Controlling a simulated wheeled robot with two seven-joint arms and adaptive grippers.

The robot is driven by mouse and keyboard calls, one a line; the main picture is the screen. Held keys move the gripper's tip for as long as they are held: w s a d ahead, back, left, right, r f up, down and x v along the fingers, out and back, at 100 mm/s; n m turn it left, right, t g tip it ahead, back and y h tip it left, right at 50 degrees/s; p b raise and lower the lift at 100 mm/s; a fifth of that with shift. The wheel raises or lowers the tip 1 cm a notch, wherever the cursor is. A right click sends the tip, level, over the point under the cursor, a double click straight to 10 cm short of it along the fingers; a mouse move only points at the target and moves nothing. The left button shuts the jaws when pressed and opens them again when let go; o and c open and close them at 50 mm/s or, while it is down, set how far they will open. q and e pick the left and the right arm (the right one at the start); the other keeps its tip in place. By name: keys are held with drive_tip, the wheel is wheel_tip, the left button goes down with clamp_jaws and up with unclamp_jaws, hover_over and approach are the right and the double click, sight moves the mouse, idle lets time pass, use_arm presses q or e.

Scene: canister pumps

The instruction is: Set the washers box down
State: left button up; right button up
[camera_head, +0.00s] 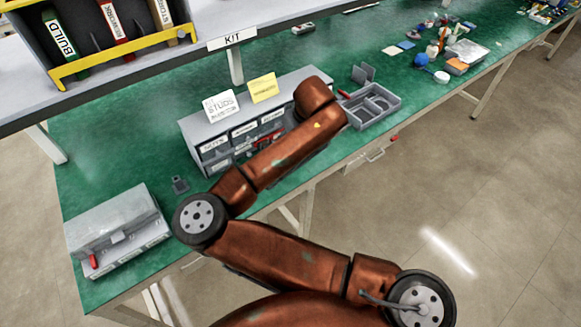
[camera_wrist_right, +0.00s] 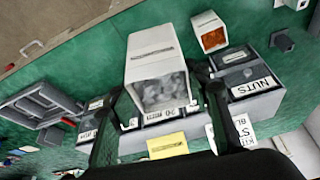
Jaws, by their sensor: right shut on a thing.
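The washers box is the pale grey bin (camera_wrist_right: 152,47) in the right wrist view, with a label strip and small grey pieces showing in its open part. My right gripper (camera_wrist_right: 162,86) has its dark fingers on either side of the box, shut on it. The box is in front of the drawer cabinet (camera_wrist_right: 262,105), and I cannot tell whether it touches anything below. In the head view my right arm reaches across the cabinet (camera_head: 193,127) and hides the gripper and box. My left gripper is not in view.
A grey divided tray (camera_head: 378,117) stands right of the cabinet. Cards (camera_head: 263,88) stand on its top. A small white bin with orange contents (camera_wrist_right: 210,32) sits on the green bench (camera_wrist_right: 95,52). A grey case (camera_head: 110,222) lies at the bench's left end; a shelf (camera_head: 225,47) overhangs the back.

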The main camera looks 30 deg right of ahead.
drive_tip(key=shift+n, duration=0.5)
drive_tip(key=f+b, duration=0.1)
drive_tip(key=f, duration=0.1)
drive_tip(key=d+f+b, duration=0.1)
drive_tip(key=f, duration=0.3)
drive_tip(key=shift+d+f+b, duration=0.1)
drive_tip(key=shift+d+b, duration=0.25)
drive_tip(key=shift+b, duration=0.05)
drive_tip(key=shift+f+y, duration=0.3)
drive_tip(key=shift+f, duration=0.1)
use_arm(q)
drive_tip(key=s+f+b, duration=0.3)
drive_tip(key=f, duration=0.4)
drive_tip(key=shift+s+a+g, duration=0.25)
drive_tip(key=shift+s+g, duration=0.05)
use_arm(e)
drive_tip(key=shift+n, duration=0.3)
drive_tip(key=shift+w+d+f, duration=1.1)
drive_tip(key=shift+w+f, duration=0.9)
drive_tip(key=shift+f, duration=0.15)
drive_tip(key=shift+w+d+f, duration=1.15)
drive_tip(key=shift+w+f, duration=0.8)
drive_tip(key=shift+f, duration=0.2)
drive_tip(key=shift+w+d+f, duration=1.1)
drive_tip(key=shift+w+f, duration=0.9)
drive_tip(key=shift+f, duration=0.15)
drive_tip(key=shift+f, duration=0.2)
drive_tip(key=o, duration=1.4)
